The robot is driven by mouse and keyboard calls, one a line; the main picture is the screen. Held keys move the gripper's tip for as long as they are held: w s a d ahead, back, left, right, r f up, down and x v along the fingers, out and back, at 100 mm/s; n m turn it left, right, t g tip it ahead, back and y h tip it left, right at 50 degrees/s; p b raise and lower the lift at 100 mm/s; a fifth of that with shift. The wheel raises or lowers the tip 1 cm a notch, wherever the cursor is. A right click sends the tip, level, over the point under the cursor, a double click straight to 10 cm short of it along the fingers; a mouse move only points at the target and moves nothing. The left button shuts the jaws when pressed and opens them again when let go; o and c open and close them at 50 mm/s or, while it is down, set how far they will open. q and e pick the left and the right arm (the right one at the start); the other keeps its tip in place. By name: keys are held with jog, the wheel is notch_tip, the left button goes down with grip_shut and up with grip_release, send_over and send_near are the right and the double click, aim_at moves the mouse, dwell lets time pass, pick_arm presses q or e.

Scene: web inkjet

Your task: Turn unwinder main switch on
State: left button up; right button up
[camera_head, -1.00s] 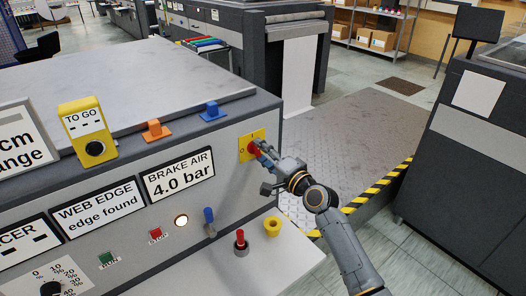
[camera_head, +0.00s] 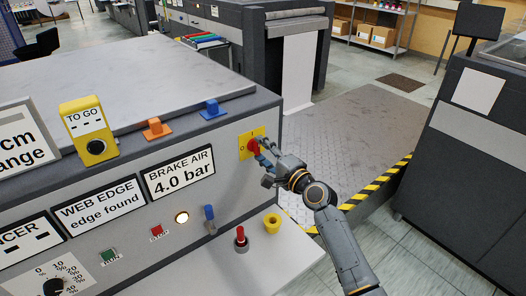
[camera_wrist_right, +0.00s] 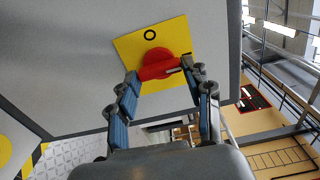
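The unwinder main switch is a red rotary handle (camera_head: 253,146) on a yellow plate (camera_head: 243,152) with an "O" at its left, on the grey machine front. In the right wrist view the red handle (camera_wrist_right: 158,68) lies nearly crosswise on the yellow plate (camera_wrist_right: 128,47), whose "O" is at the top there. A white mark shows near the handle's right end. My right gripper (camera_head: 262,160) is at the switch. In the wrist view its two blue-padded fingers (camera_wrist_right: 159,72) sit at the two ends of the handle and appear to touch it. My left gripper is not in view.
Left of the switch are a "BRAKE AIR 4.0 bar" display (camera_head: 179,172), a blue lever (camera_head: 210,218) and a red stop button (camera_head: 157,231). A red knob (camera_head: 241,238) and yellow ring (camera_head: 272,224) are below. A metal platform (camera_head: 350,145) with a striped edge lies to the right.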

jog(key=o, duration=0.3)
jog(key=v, duration=1.2)
